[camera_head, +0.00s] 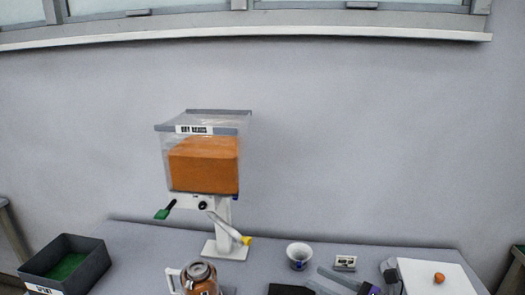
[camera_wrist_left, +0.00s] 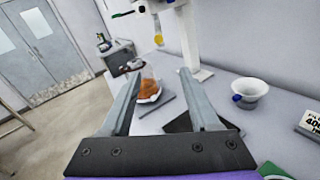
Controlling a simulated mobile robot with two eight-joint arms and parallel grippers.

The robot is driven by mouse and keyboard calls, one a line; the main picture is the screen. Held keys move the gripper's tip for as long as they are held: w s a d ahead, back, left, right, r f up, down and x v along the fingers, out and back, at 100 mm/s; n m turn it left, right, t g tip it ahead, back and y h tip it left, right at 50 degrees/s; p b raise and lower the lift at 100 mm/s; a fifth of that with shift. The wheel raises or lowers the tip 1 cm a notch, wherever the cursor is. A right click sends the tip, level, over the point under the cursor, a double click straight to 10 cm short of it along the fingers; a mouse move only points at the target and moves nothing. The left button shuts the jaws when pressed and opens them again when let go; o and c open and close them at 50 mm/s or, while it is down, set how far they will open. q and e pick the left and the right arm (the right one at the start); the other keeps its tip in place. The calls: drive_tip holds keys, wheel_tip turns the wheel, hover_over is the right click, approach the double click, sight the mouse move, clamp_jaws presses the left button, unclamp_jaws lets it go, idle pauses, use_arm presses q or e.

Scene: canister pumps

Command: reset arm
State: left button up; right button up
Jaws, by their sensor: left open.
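My left gripper (camera_head: 314,277) is at the bottom of the head view, right of the middle, low over the table. Its two grey fingers stand apart, and nothing is between them. In the left wrist view the open fingers (camera_wrist_left: 159,76) point across the table towards a glass jar with orange contents (camera_wrist_left: 150,92), which stands apart beyond the tips. The jar (camera_head: 200,279) also shows at the bottom of the head view, with a grey lid and a white handle. My right gripper is not in view.
A dispenser with orange contents (camera_head: 203,165) stands behind the jar. A white cup (camera_head: 299,256), a small label card (camera_head: 345,263) and a white-topped unit with an orange ball (camera_head: 439,278) are to the right. A dark bin (camera_head: 92,262) is at left. A dark pad (camera_wrist_left: 178,124) lies below the fingers.

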use_arm(q)
drive_tip(key=s+a+f+n+g+h+p, duration=0.1)
drive_tip(key=a+n+g+h, duration=0.25)
drive_tip(key=a, duration=0.85)
drive_tip(key=s+a+f+n+g+h+p, duration=0.15)
drive_tip(key=a+n, duration=0.35)
drive_tip(key=a, duration=0.7)
drive_tip(key=s+a+f+n+h+p, duration=0.1)
drive_tip(key=s+a+f+n+h, duration=0.1)
drive_tip(key=s+n, duration=0.4)
drive_tip(key=s+a+f+n+h+p, duration=0.1)
drive_tip(key=s+a+f+n+h, duration=0.2)
drive_tip(key=s+n, duration=0.3)
drive_tip(key=s+a+f+n+h+p, duration=0.1)
drive_tip(key=s+a+f+n+h, duration=0.1)
drive_tip(key=s+n, duration=0.5)
drive_tip(key=shift+a+f+h+p, duration=0.4)
drive_tip(key=shift+a+h, duration=0.3)
drive_tip(key=shift+h, duration=0.4)
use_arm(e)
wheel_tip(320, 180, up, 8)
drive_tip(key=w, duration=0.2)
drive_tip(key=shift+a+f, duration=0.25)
